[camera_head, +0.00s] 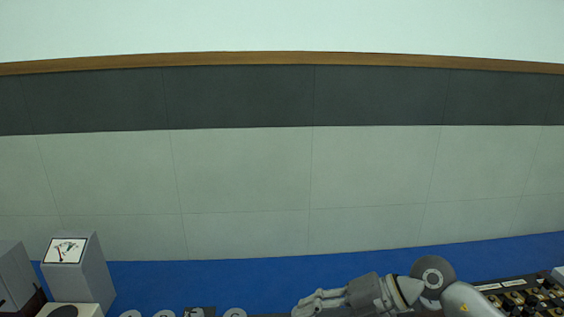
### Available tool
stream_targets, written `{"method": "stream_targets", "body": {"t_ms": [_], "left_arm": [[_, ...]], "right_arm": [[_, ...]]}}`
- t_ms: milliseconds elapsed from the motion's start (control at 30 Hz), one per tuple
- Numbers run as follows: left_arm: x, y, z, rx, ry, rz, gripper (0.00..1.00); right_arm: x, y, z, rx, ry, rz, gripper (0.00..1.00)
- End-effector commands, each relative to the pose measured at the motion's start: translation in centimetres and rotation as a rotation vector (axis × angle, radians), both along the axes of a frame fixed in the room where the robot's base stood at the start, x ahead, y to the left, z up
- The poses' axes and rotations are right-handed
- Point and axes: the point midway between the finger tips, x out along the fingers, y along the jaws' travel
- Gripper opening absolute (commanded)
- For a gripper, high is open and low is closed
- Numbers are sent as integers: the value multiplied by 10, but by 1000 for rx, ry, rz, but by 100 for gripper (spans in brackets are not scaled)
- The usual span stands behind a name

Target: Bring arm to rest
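My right arm (462,297) comes in from the lower right corner of the head view. Its grey gripper (312,302) points left, low in the picture. The gripper is seen from the side and its fingertips lie at the bottom edge, so I cannot tell whether it is open or shut. I see no object in it. My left arm and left gripper are not in view.
A grey box with a dial meter (64,251) stands at lower left, beside another grey box (15,275). Several round grey tops show along the bottom edge. A dark panel with knobs (520,294) is at lower right. Blue surface (240,276) lies behind, before a tiled wall.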

Motion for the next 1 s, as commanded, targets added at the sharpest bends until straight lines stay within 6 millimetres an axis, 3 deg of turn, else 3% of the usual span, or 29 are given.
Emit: {"method": "stream_targets", "body": {"t_ms": [100, 267, 400, 567, 667, 767, 867, 1000], "left_arm": [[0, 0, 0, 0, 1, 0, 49], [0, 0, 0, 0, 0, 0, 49], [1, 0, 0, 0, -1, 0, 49], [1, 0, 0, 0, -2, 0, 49], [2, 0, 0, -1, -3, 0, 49], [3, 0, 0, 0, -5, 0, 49], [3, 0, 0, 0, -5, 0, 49], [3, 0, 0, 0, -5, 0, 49]], "right_arm": [[-11, 40, 30, 267, -34, -17, 50], [-14, 62, 78, 606, -61, -128, 50], [-4, 53, 111, 862, -58, -299, 50], [14, 19, 126, 1087, -18, -567, 50], [25, -10, 118, 1183, 29, -764, 50], [33, -43, 98, 1240, 92, -980, 50], [34, -74, 65, 1252, 173, -1202, 50], [21, -112, 5, 1198, 316, -1513, 50]]}}
